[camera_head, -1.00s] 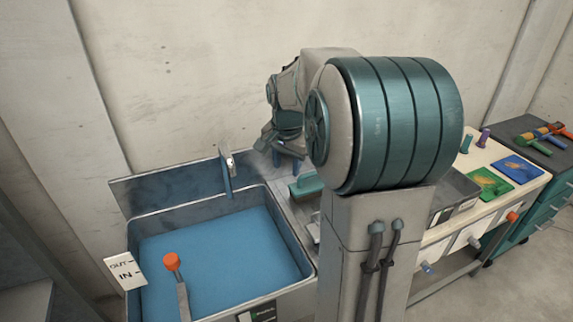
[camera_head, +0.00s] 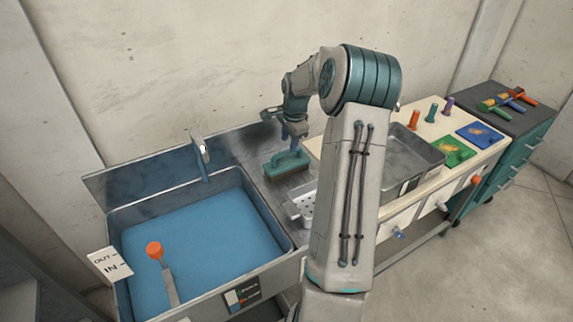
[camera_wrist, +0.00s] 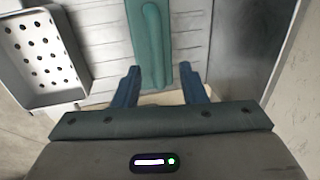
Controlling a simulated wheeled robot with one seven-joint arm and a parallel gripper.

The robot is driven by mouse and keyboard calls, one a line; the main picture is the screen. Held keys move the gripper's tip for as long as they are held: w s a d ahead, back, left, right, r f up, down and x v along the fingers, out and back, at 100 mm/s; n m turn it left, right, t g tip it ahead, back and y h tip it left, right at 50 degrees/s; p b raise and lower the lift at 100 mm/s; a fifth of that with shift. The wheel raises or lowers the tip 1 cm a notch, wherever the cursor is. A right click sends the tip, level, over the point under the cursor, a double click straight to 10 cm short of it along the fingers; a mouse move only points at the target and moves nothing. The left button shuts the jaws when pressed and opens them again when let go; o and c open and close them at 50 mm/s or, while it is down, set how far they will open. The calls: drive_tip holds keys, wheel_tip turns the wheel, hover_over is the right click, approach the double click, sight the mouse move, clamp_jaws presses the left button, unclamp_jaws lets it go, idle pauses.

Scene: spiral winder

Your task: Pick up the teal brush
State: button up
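The teal brush (camera_head: 287,164) rests on the metal drainboard to the right of the blue sink, its raised handle on top. In the wrist view the teal brush (camera_wrist: 150,45) lies ahead of the fingers, lined up between them. In the head view my gripper (camera_head: 294,138) hangs just above the brush's handle. Whether it touches the handle cannot be told.
A blue-filled sink (camera_head: 190,245) with a tap (camera_head: 200,155) is at the left. A perforated white tray (camera_head: 303,204) lies close to the brush. A grey metal tray (camera_head: 412,150), a green mat (camera_head: 453,151) and a blue mat (camera_head: 480,134) are on the right.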

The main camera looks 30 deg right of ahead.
sight(287, 152)
drive_tip(key=shift+w+a+f+p, duration=0.15)
drive_tip(key=shift+f+p, duration=0.15)
drive_tip(key=shift+f, duration=0.65)
drive_tip(key=shift+w+d+f+p, duration=0.1)
drive_tip(key=shift+w+f+p, duration=0.2)
drive_tip(key=shift+f, duration=0.65)
drive_tip(key=shift+w+a+f+p, duration=0.1)
drive_tip(key=shift+f+p, duration=0.25)
drive_tip(key=shift+f, duration=0.6)
drive_tip(key=shift+s, duration=0.1)
drive_tip(key=shift+c, duration=0.4)
clamp_jaws()
